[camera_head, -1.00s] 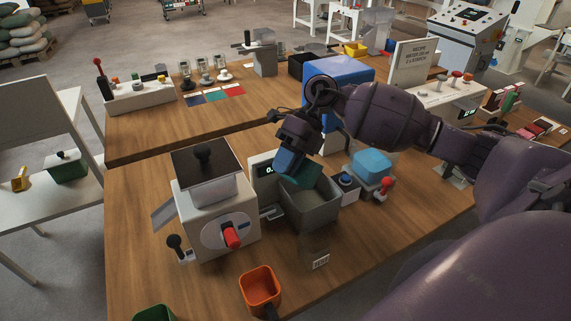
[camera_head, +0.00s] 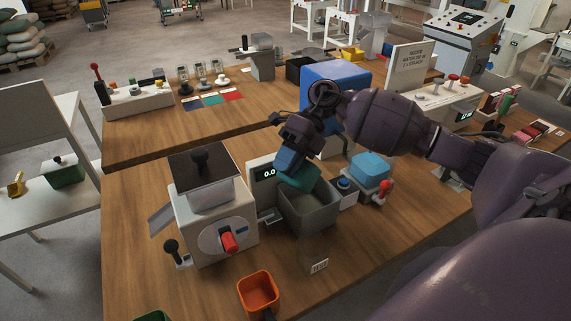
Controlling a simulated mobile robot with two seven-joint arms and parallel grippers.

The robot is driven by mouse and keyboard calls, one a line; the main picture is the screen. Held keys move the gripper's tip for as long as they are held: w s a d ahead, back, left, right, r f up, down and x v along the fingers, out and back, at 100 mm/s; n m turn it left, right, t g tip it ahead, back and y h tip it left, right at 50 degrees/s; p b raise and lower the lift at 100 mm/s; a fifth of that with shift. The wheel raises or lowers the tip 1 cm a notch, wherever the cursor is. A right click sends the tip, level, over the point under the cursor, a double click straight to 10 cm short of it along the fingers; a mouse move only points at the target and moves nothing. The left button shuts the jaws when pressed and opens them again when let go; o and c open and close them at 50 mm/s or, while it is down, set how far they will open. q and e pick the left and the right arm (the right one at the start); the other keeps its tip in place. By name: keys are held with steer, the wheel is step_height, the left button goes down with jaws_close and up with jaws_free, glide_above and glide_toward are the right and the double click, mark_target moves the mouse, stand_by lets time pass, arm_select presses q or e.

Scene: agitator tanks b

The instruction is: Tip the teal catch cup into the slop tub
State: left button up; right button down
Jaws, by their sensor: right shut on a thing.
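The teal catch cup (camera_head: 299,182) is held tilted at the back rim of a grey open tub (camera_head: 309,212), which I take to be the slop tub. My right gripper (camera_head: 292,163) is shut on the cup from above and behind, and covers part of it. The cup's inside and any contents cannot be made out. Whether the cup touches the tub's rim is unclear. My left gripper is out of the frame.
A white machine with a red knob (camera_head: 229,242) stands left of the tub, beside a small display (camera_head: 265,173). An orange cup (camera_head: 258,291) is in front. A blue bin (camera_head: 335,84) stands behind.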

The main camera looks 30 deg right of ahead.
steer(key=shift+d+r+y, duration=0.1)
steer(key=shift+d+y, duration=0.1)
steer(key=shift+y, duration=0.1)
steer(key=shift+w+d, duration=0.1)
steer(key=shift+d+r+y+b, duration=0.1)
steer(key=shift+d+y+b, duration=0.2)
steer(key=shift+y, duration=0.3)
steer(key=shift+w+g, duration=0.1)
steer(key=shift+g, duration=0.2)
steer(key=shift+d+y+b, duration=0.25)
steer(key=shift+y+b, duration=0.1)
steer(key=shift+y, duration=0.05)
steer(key=shift+w+d, duration=0.1)
steer(key=shift+r, duration=0.1)
